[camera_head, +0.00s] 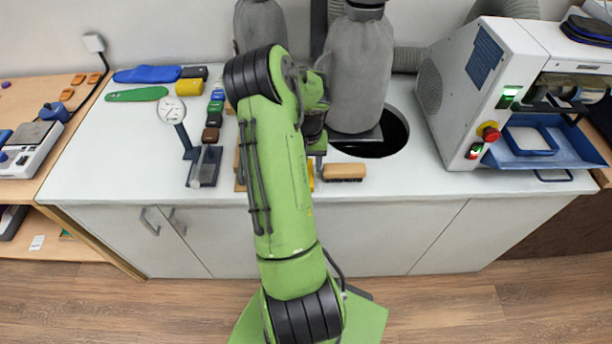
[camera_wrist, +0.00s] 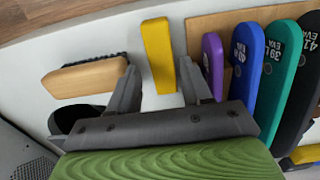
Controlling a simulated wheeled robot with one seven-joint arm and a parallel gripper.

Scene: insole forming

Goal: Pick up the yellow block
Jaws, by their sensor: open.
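In the wrist view, a long yellow block (camera_wrist: 158,50) lies on the white worktop, between a brush and a wooden board. My open gripper (camera_wrist: 159,67) is above it, with one finger on each side of the block in the picture. I cannot tell how high the fingers are or whether they touch it.
The wooden brush (camera_wrist: 88,77) lies close on one side of the block. Purple (camera_wrist: 212,62), blue (camera_wrist: 245,65) and other insoles lie on the board (camera_wrist: 200,25) on the other side. Behind are grey bags (camera_head: 361,70), a dark round opening (camera_head: 392,128) and a machine (camera_head: 480,85).

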